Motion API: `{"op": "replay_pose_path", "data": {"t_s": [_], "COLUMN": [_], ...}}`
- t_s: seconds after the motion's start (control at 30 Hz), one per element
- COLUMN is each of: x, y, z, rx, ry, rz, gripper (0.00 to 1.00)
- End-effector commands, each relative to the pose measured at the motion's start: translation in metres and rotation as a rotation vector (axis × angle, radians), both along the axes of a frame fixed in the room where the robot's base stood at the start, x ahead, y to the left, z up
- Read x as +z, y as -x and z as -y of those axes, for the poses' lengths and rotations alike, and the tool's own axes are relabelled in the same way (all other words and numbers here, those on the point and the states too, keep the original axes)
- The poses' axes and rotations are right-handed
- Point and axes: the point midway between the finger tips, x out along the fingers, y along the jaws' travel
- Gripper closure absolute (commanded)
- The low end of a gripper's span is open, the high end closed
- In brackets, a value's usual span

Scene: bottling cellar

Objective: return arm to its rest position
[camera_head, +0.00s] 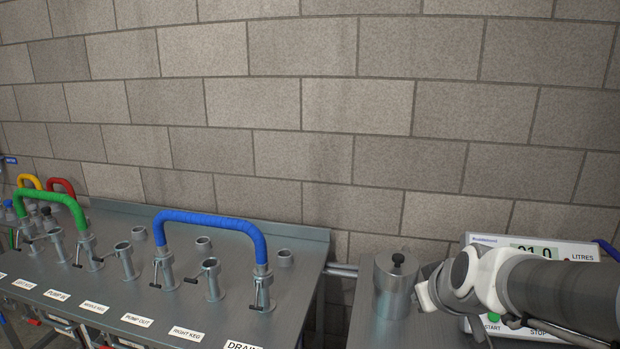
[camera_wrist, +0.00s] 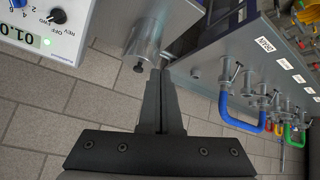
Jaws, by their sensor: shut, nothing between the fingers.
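My arm reaches in from the right in the head view, and its white wrist (camera_head: 470,278) is beside a metal cylinder (camera_head: 392,287) with a black knob on top. My gripper (camera_wrist: 160,72) shows in the wrist view with its two dark fingers together and nothing between them. The same cylinder (camera_wrist: 147,42) appears just beyond the fingertips there. I cannot tell whether they touch it. In the head view the fingers are not clearly visible.
A steel bench (camera_head: 120,228) on the left carries upright pipe stubs, a blue hose (camera_head: 210,218) and a green hose (camera_head: 52,197). A white meter box (camera_head: 590,250) marked LITRES stands behind my arm. A block wall (camera_head: 300,110) closes the back; the space above the bench is clear.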

Motion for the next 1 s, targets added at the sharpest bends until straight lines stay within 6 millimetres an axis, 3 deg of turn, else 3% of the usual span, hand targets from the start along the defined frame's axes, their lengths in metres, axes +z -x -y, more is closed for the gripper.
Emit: {"op": "replay_pose_path", "data": {"t_s": [0.03,0.2,0.4,0.5,0.63,1.0], "x": [0.02,0.049,0.066,0.069,0.069,0.068], "y": [0.016,0.077,0.138,0.156,0.166,0.167], "z": [-0.011,-0.039,-0.051,-0.052,-0.051,-0.052], "rx": [-0.001,-0.039,-0.125,-0.162,-0.186,-0.187], "ry": [-0.037,-0.127,-0.158,-0.161,-0.16,-0.161], "rz": [-0.015,-0.118,-0.219,-0.249,-0.266,-0.268], "gripper": [1.0,1.0,1.0,1.0,1.0,1.0]}}
